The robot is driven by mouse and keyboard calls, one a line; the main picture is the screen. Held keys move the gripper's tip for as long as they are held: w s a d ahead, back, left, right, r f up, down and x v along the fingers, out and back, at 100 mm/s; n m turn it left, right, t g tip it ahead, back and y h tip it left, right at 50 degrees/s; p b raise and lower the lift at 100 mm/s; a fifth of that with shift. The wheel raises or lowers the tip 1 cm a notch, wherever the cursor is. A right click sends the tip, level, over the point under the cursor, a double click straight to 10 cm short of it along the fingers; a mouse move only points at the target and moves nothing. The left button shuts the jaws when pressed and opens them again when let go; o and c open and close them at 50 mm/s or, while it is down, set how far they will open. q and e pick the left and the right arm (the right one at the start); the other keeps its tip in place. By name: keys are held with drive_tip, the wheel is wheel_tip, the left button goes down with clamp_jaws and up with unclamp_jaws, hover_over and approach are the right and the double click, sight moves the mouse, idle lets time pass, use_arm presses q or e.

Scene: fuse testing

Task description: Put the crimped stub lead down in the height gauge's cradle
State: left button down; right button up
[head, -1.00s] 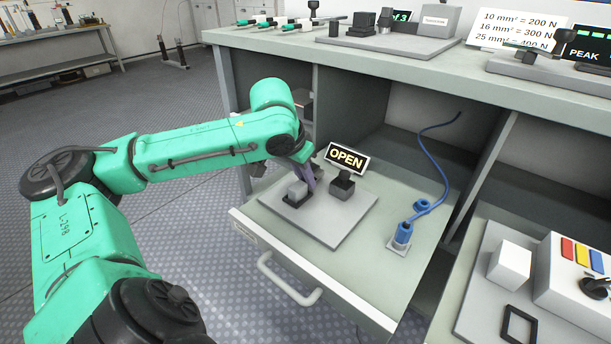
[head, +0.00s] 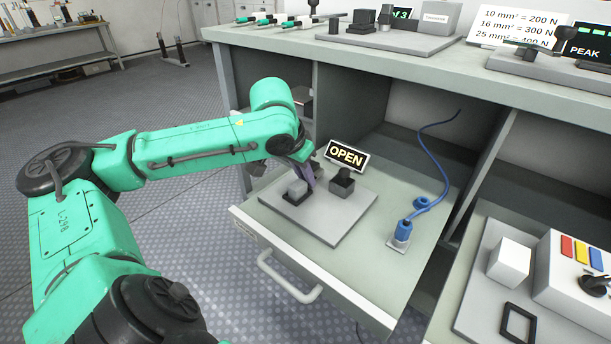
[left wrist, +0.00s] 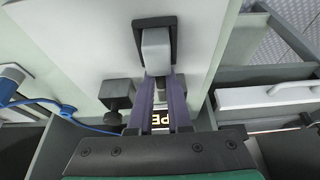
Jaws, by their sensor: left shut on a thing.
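My left gripper (head: 308,182) is over the open drawer at a grey plate (head: 332,222). Its purple fingers are shut on a light grey block (head: 297,188), which sits in a black frame on that plate. The block (left wrist: 156,50) also shows between the fingertips (left wrist: 158,76) in the left wrist view. Several short leads with green and white parts (head: 265,20) lie on the bench top at the back left. I cannot tell which one is the crimped stub lead. A grey base with black fixtures (head: 385,42) stands beside them; I cannot make out a cradle. My right gripper is not in view.
An OPEN sign (head: 346,157) and a black knob (head: 342,182) are close beside the gripper. A blue cable with a plug (head: 403,232) lies at the drawer's right. The drawer handle (head: 290,280) sticks out in front. A button box (head: 575,270) stands at lower right.

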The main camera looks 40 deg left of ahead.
use_arm(q)
drive_tip(key=c, duration=0.8)
unclamp_jaws()
drive_tip(key=shift+r, duration=0.1)
drive_tip(key=p+v, duration=0.4)
drive_tip(key=v, duration=1)
drive_tip(key=shift+s+r, duration=0.1)
drive_tip(key=shift+r, duration=0.05)
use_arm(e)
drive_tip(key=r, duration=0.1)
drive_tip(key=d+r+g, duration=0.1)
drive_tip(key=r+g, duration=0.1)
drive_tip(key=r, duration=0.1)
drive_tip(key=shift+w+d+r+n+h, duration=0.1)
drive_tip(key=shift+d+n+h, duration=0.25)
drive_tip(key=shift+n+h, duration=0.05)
